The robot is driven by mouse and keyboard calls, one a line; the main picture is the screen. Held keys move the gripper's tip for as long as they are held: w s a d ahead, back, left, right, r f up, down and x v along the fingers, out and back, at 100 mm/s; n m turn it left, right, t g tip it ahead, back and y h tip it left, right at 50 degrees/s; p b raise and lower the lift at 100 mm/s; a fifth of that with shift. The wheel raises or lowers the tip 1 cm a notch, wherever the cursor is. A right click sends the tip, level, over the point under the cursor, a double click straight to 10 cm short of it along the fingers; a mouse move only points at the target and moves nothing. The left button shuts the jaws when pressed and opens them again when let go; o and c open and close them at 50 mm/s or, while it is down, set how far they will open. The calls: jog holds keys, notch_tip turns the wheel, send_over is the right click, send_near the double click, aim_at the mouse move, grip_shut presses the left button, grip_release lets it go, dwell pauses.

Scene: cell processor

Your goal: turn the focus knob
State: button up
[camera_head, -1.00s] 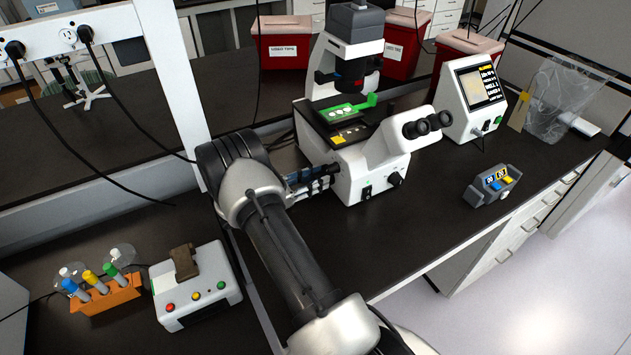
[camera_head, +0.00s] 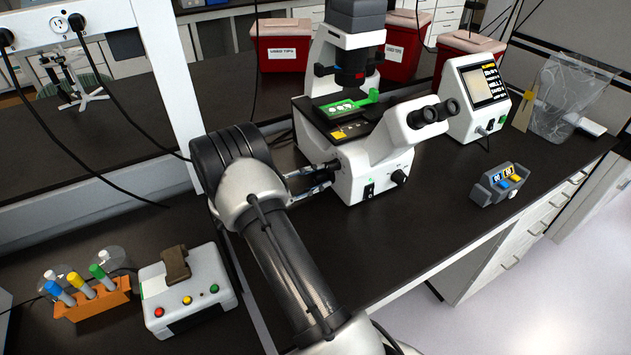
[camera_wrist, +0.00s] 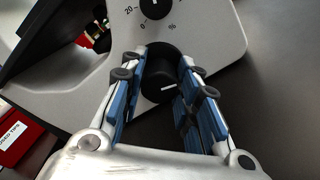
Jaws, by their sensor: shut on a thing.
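The white microscope (camera_head: 375,165) stands on the black bench in the head view. In the wrist view, the black focus knob (camera_wrist: 157,84) sits between the blue-padded fingers of my gripper (camera_wrist: 162,64). The fingers are shut on its two sides. A white mark on the knob's face points to the right and slightly up. A second black dial (camera_wrist: 155,6) with a printed scale is just above it, apart from the fingers.
A green slide holder (camera_head: 350,106) is on the microscope stage. A monitor (camera_head: 478,98) and a grey control box (camera_head: 497,184) stand to the right. A white button box (camera_head: 187,290) and an orange tube rack (camera_head: 92,301) are at lower left. Red bins (camera_head: 283,50) stand behind.

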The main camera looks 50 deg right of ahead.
jog(key=shift+m, duration=0.3)
jog(key=o, duration=1.1)
jog(key=shift+c, duration=0.2)
jog(key=v, duration=1.2)
